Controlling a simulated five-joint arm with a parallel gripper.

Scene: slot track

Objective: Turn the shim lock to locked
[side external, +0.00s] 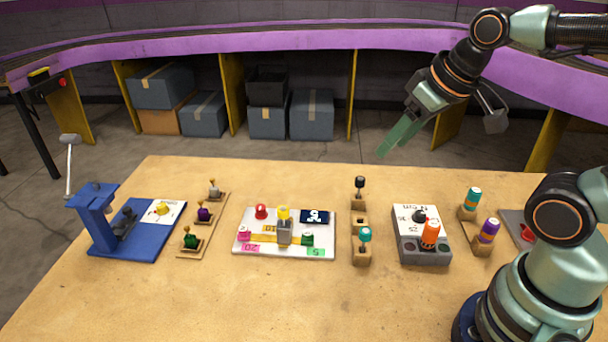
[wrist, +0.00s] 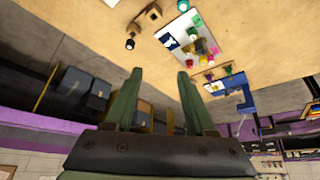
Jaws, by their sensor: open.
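No part is clearly labelled as the shim lock, so I cannot tell which it is. A white board (side external: 252,247) in the middle carries a red knob (side external: 261,211), a grey block with a yellow top (side external: 284,226), pink and green pieces and a dark display (side external: 314,217). A blue press (side external: 98,225) at left has a white plate with a yellow knob (side external: 162,208). A grey box (side external: 425,256) at right has a black knob (side external: 419,216) and an orange cylinder (side external: 430,235). My gripper (side external: 388,150) is open and empty, high above the table's back edge. The wrist view also shows the fingers (wrist: 160,74) apart.
Small wooden stands hold coloured-top pegs: a left rack (side external: 203,222), a middle rack (side external: 360,222) and a right one (side external: 483,243). A grey plate with a red part (side external: 527,233) is at far right, partly hidden by my arm. The table's front (side external: 250,310) is clear.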

